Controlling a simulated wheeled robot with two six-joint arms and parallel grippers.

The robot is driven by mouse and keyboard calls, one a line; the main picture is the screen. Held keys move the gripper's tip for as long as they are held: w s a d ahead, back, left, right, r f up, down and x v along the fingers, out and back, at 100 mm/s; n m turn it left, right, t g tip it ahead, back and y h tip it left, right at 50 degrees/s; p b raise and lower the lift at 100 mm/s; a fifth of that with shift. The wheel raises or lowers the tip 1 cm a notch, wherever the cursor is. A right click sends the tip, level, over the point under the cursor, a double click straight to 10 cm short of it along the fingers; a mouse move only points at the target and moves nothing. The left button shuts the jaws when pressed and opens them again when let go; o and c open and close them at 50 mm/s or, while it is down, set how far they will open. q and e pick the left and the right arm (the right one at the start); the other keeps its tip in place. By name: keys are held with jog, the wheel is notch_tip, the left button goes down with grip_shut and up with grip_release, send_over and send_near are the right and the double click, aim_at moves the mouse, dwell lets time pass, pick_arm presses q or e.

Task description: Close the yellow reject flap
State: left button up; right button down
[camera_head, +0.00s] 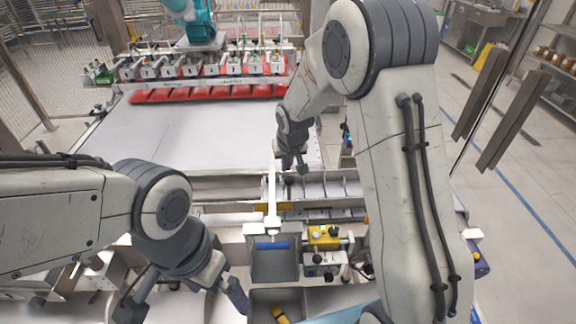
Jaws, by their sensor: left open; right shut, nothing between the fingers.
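A narrow yellow strip (268,207), which may be the reject flap, shows at the front edge of the machine, low in the middle. A pale upright bar (271,190) crosses in front of it and hides part of it. I cannot tell how far the flap stands open. My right gripper (293,166) is shut and empty, above and slightly right of the strip, close to the bar; contact cannot be told. My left gripper (184,300) is open and empty at the lower left, well apart from the strip.
A yellow control box (323,236) stands right of the bar. Grey bins (274,267) sit below, one holding a yellow piece (280,314). A wide pale bed (205,135) lies behind, with red packs (205,92) in a row at its back.

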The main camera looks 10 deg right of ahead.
jog(key=a+b+v, duration=0.1)
jog(key=b+v, duration=0.2)
jog(key=v, duration=0.7)
jog(key=s+a+f+n+g+y+b, duration=0.1)
jog(key=s+a+f+n, duration=0.1)
jog(key=s+a, duration=0.35)
jog(key=s+a+f+n+g+b, duration=0.1)
jog(key=s+a+n+b, duration=0.15)
jog(key=s, duration=0.65)
pick_arm(q)
notch_tip(320, 180, down, 7)
jog(key=shift+w+a+b, duration=0.2)
jog(key=shift+w+b, duration=0.05)
jog(key=shift+b, duration=0.2)
pick_arm(e)
jog(key=s+a+f+n+g, duration=0.1)
jog(key=s+f+n+g, duration=0.1)
jog(key=s, duration=1.4)
notch_tip(320, 180, down, 2)
jog(key=shift+a+f+n, duration=0.2)
jog(key=shift+n, duration=0.25)
